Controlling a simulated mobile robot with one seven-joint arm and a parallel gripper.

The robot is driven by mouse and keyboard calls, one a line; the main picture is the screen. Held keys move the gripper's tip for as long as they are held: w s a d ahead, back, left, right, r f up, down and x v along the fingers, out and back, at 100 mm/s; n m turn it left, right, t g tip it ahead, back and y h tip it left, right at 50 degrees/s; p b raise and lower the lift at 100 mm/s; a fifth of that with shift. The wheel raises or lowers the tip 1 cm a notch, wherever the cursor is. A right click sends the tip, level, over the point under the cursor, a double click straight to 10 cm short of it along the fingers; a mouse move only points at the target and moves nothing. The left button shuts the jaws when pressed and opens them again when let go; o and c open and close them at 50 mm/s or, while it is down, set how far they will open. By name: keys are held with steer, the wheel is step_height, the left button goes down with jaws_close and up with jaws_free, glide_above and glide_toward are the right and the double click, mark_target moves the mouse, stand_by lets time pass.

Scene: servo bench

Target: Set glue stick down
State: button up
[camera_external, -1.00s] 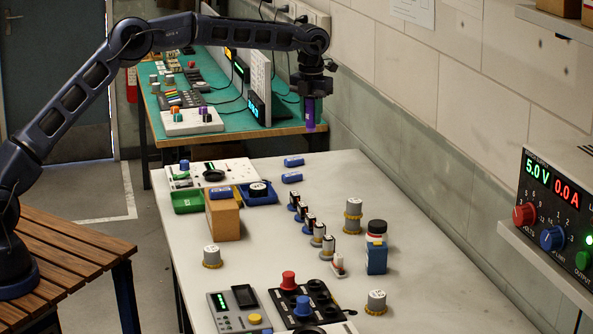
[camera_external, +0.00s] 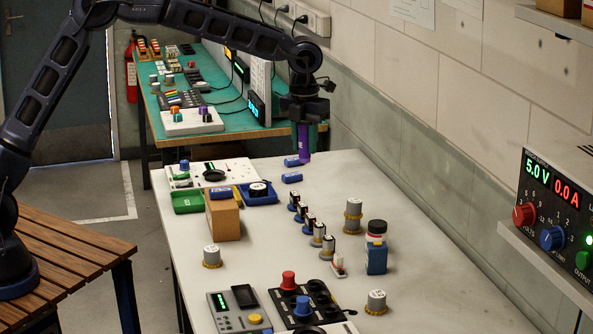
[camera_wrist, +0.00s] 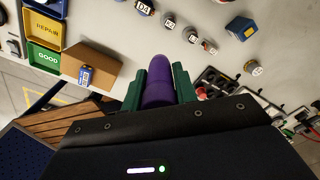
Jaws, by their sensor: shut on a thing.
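The purple glue stick (camera_external: 304,141) is upright in my gripper (camera_external: 304,128) at the far end of the white bench (camera_external: 300,212). Its lower end is close to the bench top; I cannot tell whether it touches. In the wrist view the purple glue stick (camera_wrist: 158,82) sits between the two green fingers of my gripper (camera_wrist: 158,80), which are shut on it.
Two blue cylinders (camera_external: 291,178) lie beside the glue stick. A row of small labelled cells (camera_external: 305,220) stands nearer. A green tray (camera_external: 188,201), a blue tray (camera_external: 257,196) and a cardboard box (camera_external: 223,219) are at left.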

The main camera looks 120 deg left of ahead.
steer(key=d+f, duration=0.2)
steer(key=d, duration=1.7)
steer(key=shift+n, duration=0.3)
steer(key=f, duration=1.3)
steer(key=s+f, duration=0.1)
steer(key=f, duration=0.5)
steer(key=shift+f, duration=0.3)
steer(key=shift+f, duration=0.1)
steer(key=o, duration=0.9)
steer(key=shift+o, duration=0.2)
